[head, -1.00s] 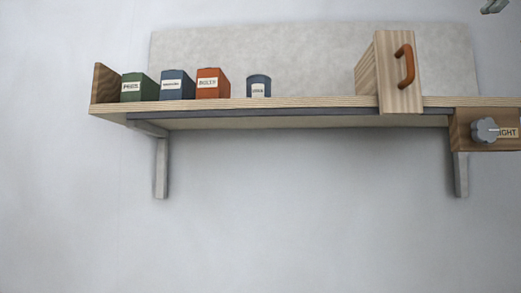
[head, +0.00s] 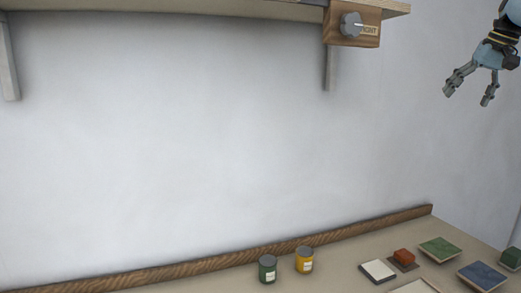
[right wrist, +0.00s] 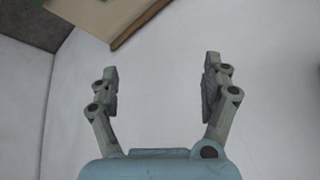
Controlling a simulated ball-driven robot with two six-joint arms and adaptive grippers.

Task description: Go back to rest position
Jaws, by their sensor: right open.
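My right gripper (head: 468,92) hangs at the upper right of the head view, in front of the bare wall. Its two fingers are spread and nothing is between them. The right wrist view also shows the open, empty fingers (right wrist: 160,80). My left gripper shows in neither view.
A shelf (head: 200,10) with a wooden knob box (head: 368,35) runs along the top. Below, a counter (head: 330,280) holds a green can (head: 267,270), a yellow can (head: 304,261), a white pad (head: 378,271), a red block (head: 403,256), a green tile (head: 440,250) and a blue tile (head: 482,275).

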